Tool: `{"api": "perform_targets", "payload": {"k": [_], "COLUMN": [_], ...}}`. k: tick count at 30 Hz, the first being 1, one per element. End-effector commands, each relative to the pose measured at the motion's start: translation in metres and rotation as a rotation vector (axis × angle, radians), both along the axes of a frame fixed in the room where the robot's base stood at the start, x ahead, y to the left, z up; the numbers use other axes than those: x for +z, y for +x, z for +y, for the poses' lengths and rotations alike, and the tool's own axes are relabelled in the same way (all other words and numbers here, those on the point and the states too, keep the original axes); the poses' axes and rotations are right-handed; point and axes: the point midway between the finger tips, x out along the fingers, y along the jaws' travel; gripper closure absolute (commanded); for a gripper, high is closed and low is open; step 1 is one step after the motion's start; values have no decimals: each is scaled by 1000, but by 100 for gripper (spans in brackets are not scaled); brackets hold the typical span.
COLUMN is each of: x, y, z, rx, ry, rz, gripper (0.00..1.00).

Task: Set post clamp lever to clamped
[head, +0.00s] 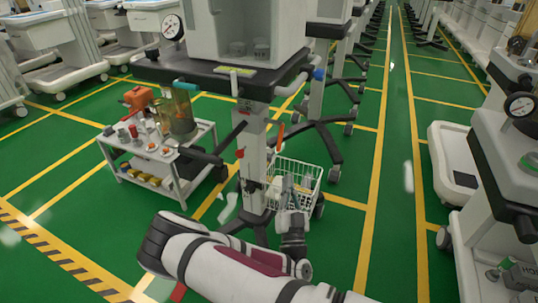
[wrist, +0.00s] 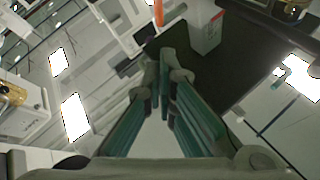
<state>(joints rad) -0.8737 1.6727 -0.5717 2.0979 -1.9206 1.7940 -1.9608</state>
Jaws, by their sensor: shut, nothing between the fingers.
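A thin orange lever (head: 281,131) stands out to the right of the pale post (head: 254,135) of the middle cart in the head view. I take it to be the clamp lever; its clamped or released setting cannot be told. An orange bar (wrist: 158,12), likely the same lever, shows at the top of the wrist view. My gripper (head: 289,182) points up, below the lever and right of the post. Its fingertips (wrist: 160,68) are together and empty, apart from the orange bar.
A white wire basket (head: 310,178) is close beside my gripper. A small red knob (head: 239,153) sits on the post's left side. The cart's dark shelf (head: 215,76) overhangs above. A white trolley (head: 200,150) with jars stands left. The green aisle at right is clear.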

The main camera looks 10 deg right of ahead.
Motion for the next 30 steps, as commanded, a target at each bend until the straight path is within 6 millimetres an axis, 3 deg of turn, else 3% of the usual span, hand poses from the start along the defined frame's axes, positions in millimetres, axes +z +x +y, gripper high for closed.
{"api": "perform_targets", "payload": {"k": [8, 23, 30], "x": [2, 43, 32], "y": [8, 88, 117], "z": [-14, -27, -27], "rx": [-65, -63, -62], "ry": [-90, -86, -86], "rz": [41, 38, 40], "gripper": [100, 100, 100]}}
